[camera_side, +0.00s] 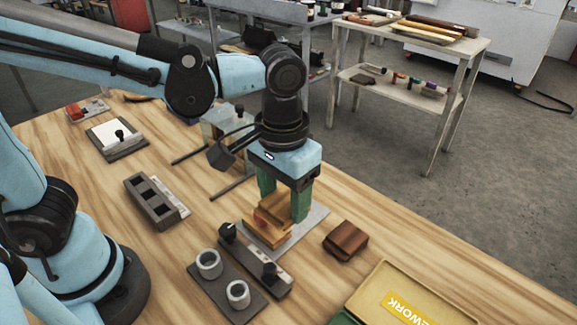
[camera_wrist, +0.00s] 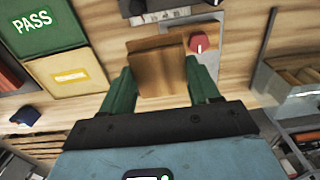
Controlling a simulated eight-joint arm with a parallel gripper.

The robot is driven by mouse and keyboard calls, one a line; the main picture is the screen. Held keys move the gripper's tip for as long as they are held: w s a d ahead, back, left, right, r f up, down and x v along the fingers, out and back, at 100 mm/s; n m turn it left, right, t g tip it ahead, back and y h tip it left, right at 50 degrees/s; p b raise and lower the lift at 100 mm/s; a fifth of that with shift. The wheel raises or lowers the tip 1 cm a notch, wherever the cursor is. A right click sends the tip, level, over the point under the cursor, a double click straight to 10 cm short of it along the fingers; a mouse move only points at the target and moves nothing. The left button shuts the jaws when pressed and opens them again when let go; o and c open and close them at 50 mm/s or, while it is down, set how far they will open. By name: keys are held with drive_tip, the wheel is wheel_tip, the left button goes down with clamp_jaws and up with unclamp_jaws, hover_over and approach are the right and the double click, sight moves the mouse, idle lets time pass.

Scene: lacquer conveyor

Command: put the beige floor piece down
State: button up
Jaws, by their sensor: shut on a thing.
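My gripper (camera_side: 282,206) has green fingers shut on a tan wooden block, the beige floor piece (camera_side: 272,207). In the wrist view the piece (camera_wrist: 158,70) lies between the two green fingers (camera_wrist: 160,82). In the side view it is low over a grey plate (camera_side: 308,228) on the bench. A lighter wooden part (camera_side: 266,235) shows just under and in front of it, with a small red part (camera_side: 260,217) beside it. The red part also shows in the wrist view (camera_wrist: 199,42). Whether the piece touches what is below is hidden.
A dark brown block (camera_side: 345,240) lies right of the plate. A yellow tray marked REWORK (camera_side: 376,282) is at the front right; a green PASS tray (camera_wrist: 38,30) shows in the wrist view. A fixture with two grey cups (camera_side: 222,288) and a black-knobbed block (camera_side: 262,270) stand close in front.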

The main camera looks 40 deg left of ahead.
drive_tip(key=s+a, duration=0.3)
drive_tip(key=a, duration=0.2)
drive_tip(key=s+a, duration=0.2)
drive_tip(key=shift+s+a+f, duration=0.25)
drive_tip(key=shift+s+f, duration=0.05)
drive_tip(key=shift+f, duration=0.05)
hover_over(225, 206)
wheel_tip(225, 206, down, 7)
drive_tip(key=shift+r, duration=0.1)
drive_tip(key=shift+f, duration=2.05)
drive_tip(key=shift+f, duration=0.15)
drive_tip(key=o, duration=1.1)
drive_tip(key=shift+c, duration=0.2)
